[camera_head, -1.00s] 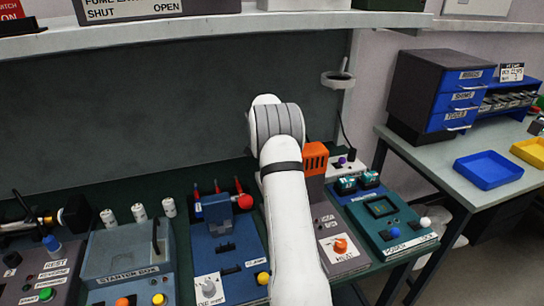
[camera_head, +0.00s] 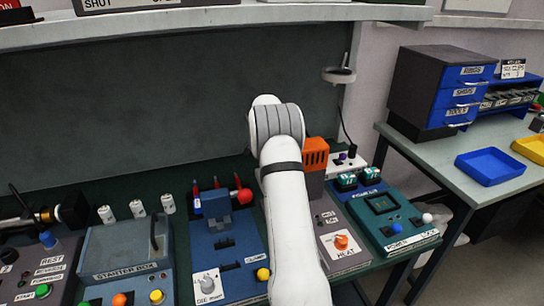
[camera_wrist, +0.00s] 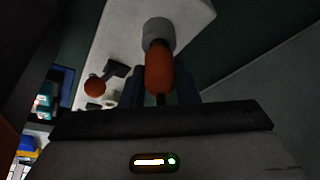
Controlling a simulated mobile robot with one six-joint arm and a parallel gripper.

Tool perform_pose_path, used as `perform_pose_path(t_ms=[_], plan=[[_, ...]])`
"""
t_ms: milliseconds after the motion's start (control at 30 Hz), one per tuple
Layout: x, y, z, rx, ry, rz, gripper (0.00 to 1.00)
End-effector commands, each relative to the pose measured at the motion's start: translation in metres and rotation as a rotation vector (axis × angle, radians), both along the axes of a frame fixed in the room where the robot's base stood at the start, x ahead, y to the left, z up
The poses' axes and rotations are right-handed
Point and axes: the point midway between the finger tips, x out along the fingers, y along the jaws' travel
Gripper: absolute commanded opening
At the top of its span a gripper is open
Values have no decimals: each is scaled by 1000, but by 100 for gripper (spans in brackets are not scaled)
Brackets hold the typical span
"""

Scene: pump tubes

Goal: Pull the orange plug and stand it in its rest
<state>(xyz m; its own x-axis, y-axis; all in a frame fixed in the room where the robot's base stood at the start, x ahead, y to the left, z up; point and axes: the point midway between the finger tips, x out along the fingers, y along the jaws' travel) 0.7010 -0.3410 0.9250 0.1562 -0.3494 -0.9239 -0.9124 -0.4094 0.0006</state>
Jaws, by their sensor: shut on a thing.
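In the wrist view my gripper (camera_wrist: 159,88) is shut on an orange, rounded body (camera_wrist: 158,68), which I take to be the orange plug. A dark finger stands on each side of it. A grey round collar (camera_wrist: 158,32) sits at its far end, in front of a pale panel (camera_wrist: 112,35). I cannot tell whether the plug is seated or free. In the head view my white arm hides the gripper and plug. I cannot make out the rest.
A second orange knob (camera_wrist: 95,87) is left of my gripper. Along the bench stand a blue die unit (camera_head: 228,250), a heater unit (camera_head: 338,222) with an orange block (camera_head: 315,153), and a teal box (camera_head: 393,222). A ring bracket (camera_head: 338,75) is behind.

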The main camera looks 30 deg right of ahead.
Motion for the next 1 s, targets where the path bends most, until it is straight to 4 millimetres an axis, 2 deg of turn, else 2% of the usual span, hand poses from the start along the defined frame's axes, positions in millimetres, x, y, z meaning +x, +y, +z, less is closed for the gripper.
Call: perform_pose_path(t_ms=[567,600,900,1000], plan=[[0,0,-16,0,0,0,0],[0,0,-15,0,0,0,29],[0,0,-14,0,0,0,53],[0,0,-14,0,0,0,53]])
